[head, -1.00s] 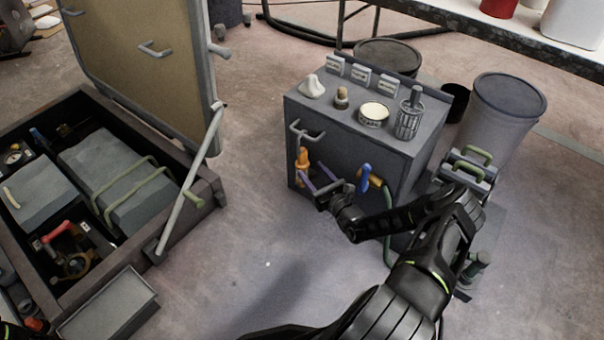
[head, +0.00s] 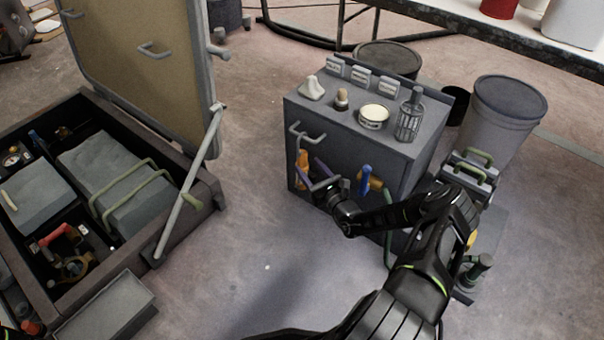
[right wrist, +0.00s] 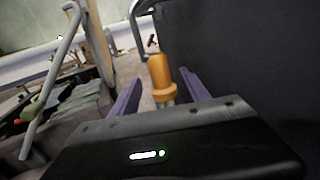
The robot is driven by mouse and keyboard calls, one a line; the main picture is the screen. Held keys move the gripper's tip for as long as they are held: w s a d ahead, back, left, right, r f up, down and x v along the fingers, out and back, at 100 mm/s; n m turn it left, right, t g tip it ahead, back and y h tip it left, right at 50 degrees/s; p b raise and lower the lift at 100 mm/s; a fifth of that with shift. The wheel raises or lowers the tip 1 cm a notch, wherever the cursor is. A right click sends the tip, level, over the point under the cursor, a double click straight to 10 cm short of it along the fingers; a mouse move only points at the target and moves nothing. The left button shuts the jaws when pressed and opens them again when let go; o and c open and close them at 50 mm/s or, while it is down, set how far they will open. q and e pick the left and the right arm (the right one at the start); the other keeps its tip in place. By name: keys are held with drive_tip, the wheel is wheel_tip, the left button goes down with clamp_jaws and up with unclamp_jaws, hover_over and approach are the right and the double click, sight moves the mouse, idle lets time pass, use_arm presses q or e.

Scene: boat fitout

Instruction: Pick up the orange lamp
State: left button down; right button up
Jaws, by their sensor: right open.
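The orange lamp (head: 302,168) hangs upright at the left part of the grey cabinet's front, below a grey bar handle. In the right wrist view the lamp (right wrist: 160,76) stands between the two purple fingers. My right gripper (head: 312,174) is open, its fingers reaching towards the cabinet front on either side of the lamp. A gap shows between the lamp and each finger in the wrist view (right wrist: 155,90). The lamp's lower end is partly hidden behind the gripper body.
The grey cabinet (head: 340,125) carries a tin (head: 373,117), a wire-caged item (head: 409,118) and small things on top. A blue-handled item (head: 366,180) hangs right of the gripper. An open floor hatch (head: 170,215) lies to the left, with clear floor between.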

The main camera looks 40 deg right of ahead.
sight(304, 161)
drive_tip(key=w+b, duration=0.1)
drive_tip(key=w, duration=0.1)
drive_tip(key=w+b, duration=0.1)
drive_tip(key=w, duration=0.1)
drive_tip(key=shift+w+d+b, duration=0.2)
drive_tip(key=shift+w+b, duration=0.05)
drive_tip(key=shift+b, duration=0.15)
drive_tip(key=shift+w, duration=0.2)
drive_tip(key=shift+r, duration=0.15)
clamp_jaws()
idle(1.1)
